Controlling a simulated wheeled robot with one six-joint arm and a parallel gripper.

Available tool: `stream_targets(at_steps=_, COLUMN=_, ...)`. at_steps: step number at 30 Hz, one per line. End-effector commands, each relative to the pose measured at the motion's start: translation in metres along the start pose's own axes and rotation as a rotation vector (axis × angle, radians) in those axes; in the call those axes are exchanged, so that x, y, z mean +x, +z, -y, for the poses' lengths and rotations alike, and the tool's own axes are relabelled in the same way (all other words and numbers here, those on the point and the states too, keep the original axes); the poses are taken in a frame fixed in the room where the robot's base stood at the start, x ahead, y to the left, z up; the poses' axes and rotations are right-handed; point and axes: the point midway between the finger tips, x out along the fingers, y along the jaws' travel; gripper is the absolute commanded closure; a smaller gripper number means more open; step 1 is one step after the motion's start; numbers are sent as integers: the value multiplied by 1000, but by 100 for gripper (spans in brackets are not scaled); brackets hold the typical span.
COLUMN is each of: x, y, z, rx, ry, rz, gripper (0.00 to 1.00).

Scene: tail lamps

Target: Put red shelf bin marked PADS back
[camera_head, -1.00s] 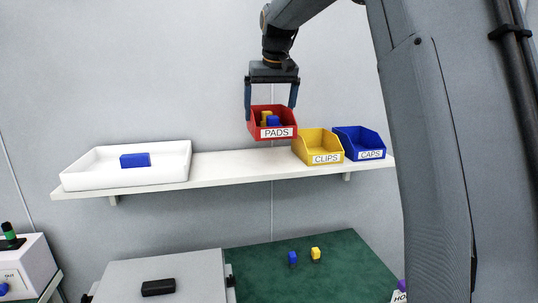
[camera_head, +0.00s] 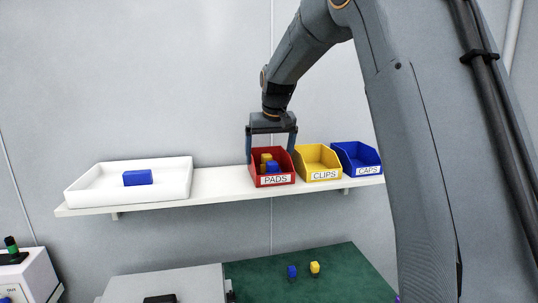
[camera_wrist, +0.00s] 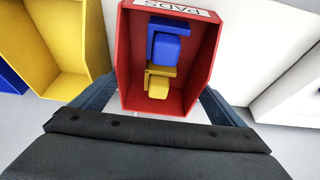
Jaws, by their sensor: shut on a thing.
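The red bin marked PADS (camera_head: 272,181) is at the white shelf (camera_head: 218,184), just left of the yellow CLIPS bin (camera_head: 318,163). It is upright with its label to the front and holds yellow and blue blocks. My gripper (camera_head: 271,150) is above it, fingers down along its two sides, shut on the bin. In the wrist view the red bin (camera_wrist: 123,62) sits between my fingers. The bin appears to be at shelf level; its underside is hidden, so I cannot tell for sure whether it touches.
The blue CAPS bin (camera_head: 357,159) stands right of the CLIPS bin. A white tray (camera_head: 95,196) with a blue block (camera_head: 137,178) is on the shelf's left. Bare shelf lies between tray and red bin. A green mat (camera_head: 340,272) with two small blocks is below.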

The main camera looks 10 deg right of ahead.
Motion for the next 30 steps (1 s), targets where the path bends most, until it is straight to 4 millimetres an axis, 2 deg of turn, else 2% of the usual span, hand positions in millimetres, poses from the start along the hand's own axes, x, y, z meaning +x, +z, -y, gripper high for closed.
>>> stream_targets(at_steps=1, x=2, y=1, z=0, rx=0, ry=0, rz=0, gripper=32)
stream_targets(at_steps=2, x=2, y=1, z=0, rx=0, ry=0, rz=1, gripper=5)
stream_targets(at_steps=3, x=2, y=1, z=0, rx=0, ry=0, rz=1, gripper=0)
stream_targets(at_steps=10, x=1, y=0, z=0, rx=0, ry=0, rz=0, gripper=0)
stream_targets(at_steps=14, x=-8, y=-2, z=0, rx=0, ry=0, rz=-4, gripper=0)
stream_targets(at_steps=17, x=-22, y=-2, z=0, rx=0, ry=0, rz=-4, gripper=0)
stream_targets(at_steps=24, x=-71, y=-2, z=0, rx=0, ry=0, rz=-5, gripper=0)
stream_targets(at_steps=30, x=-104, y=-1, z=0, rx=0, ry=0, rz=-2, gripper=0)
